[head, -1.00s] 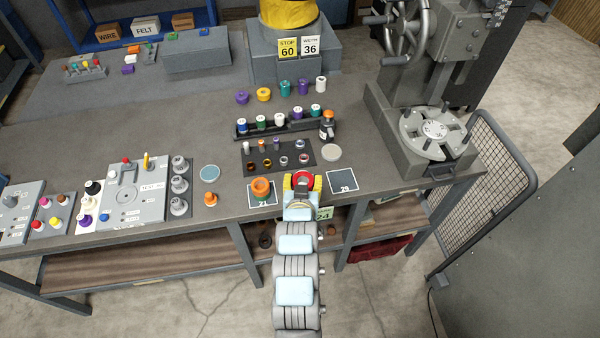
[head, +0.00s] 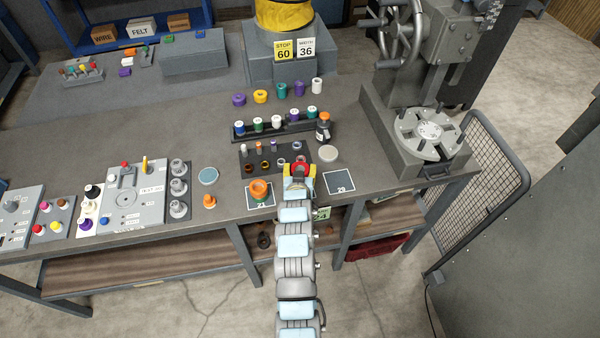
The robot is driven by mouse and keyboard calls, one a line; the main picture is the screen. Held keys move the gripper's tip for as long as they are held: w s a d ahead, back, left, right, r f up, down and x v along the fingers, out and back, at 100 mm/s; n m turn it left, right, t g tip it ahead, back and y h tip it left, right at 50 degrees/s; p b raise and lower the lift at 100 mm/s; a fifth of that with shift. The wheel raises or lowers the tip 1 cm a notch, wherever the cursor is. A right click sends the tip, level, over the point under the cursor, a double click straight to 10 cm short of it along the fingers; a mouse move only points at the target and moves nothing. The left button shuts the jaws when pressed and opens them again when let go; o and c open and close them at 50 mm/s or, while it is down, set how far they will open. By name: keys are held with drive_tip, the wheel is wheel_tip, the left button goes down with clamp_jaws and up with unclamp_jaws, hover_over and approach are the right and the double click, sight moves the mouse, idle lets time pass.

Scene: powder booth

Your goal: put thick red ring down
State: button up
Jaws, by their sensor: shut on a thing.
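The thick red ring (head: 300,167) is between the fingers of my gripper (head: 299,177) in the head view. My gripper is shut on it, near the table's front edge, between two dark square cards. The fingers hide part of the ring. I cannot tell whether the ring touches the table.
An orange ring (head: 258,188) sits on the left card (head: 248,201). The right card (head: 341,183), marked 29, is bare. A dark tray (head: 246,166) with small rings lies just behind my gripper. A dark bottle (head: 323,128) and a pale disc (head: 328,153) stand behind right.

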drive_tip(key=shift+w+f, duration=0.8)
drive_tip(key=shift+f, duration=1.55)
drive_tip(key=shift+f, duration=0.15)
drive_tip(key=o, duration=1.2)
drive_tip(key=shift+o, duration=0.2)
